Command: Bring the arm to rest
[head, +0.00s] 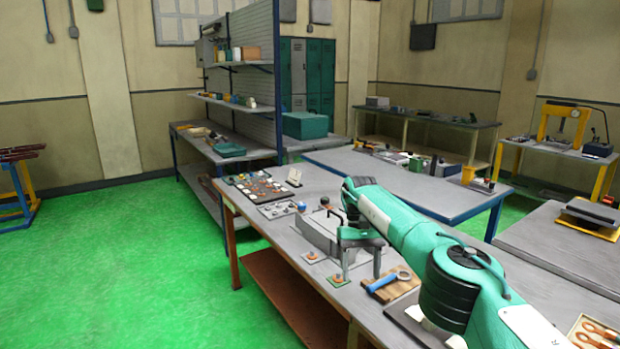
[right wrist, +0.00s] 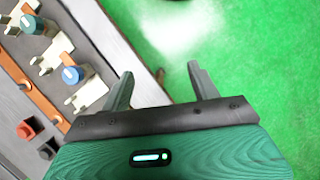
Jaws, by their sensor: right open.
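My right arm, green and black, reaches in from the lower right in the head view over the near workbench (head: 300,262). My right gripper (head: 361,268) hangs with its fingers pointing down, just right of a grey block (head: 318,238). In the right wrist view the gripper (right wrist: 160,78) has its two fingers spread apart with nothing between them. Green floor shows beyond the fingertips there. My left gripper is in neither view.
A blue-handled tool (head: 384,282) lies on a wooden board right of the gripper. A small square plate (head: 339,281) sits below it. Small parts lie along the bench's far end. Open floor (head: 150,260) lies left.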

